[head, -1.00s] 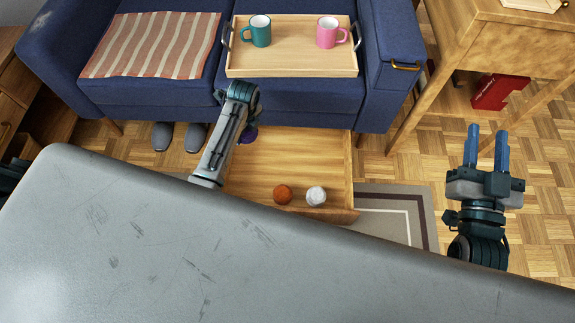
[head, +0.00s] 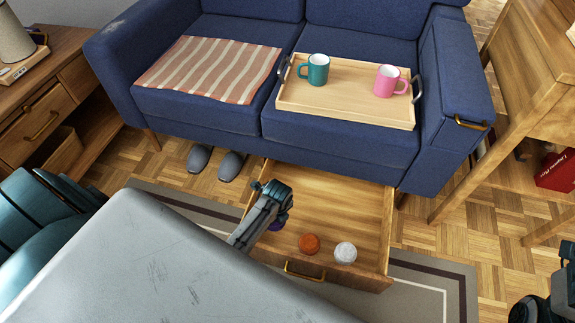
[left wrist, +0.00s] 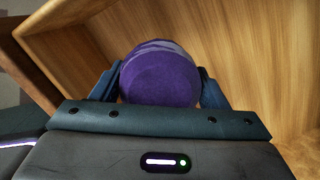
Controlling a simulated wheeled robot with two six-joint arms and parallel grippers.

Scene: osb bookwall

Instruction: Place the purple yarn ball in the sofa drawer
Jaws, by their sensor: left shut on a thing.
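The purple yarn ball (left wrist: 160,77) sits between the fingers of my left gripper (left wrist: 160,88), which is shut on it. In the head view a small purple part of the ball (head: 276,226) shows below my left gripper (head: 272,215); the rest is hidden by the gripper. The sofa drawer (head: 355,208) is pulled out under the blue sofa. My left gripper is over the left part of the drawer, and the left wrist view shows wooden walls around the ball. I cannot tell whether the ball touches the drawer floor. My right gripper is cut off at the right edge, its fingers out of sight.
An orange ball (head: 309,243) and a white ball (head: 345,253) lie near the drawer's front. The sofa (head: 215,117) bears a tray (head: 345,105) with two mugs and a striped cloth (head: 205,70). Grey slippers (head: 231,166) stand left of the drawer. A wooden desk (head: 505,110) stands right.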

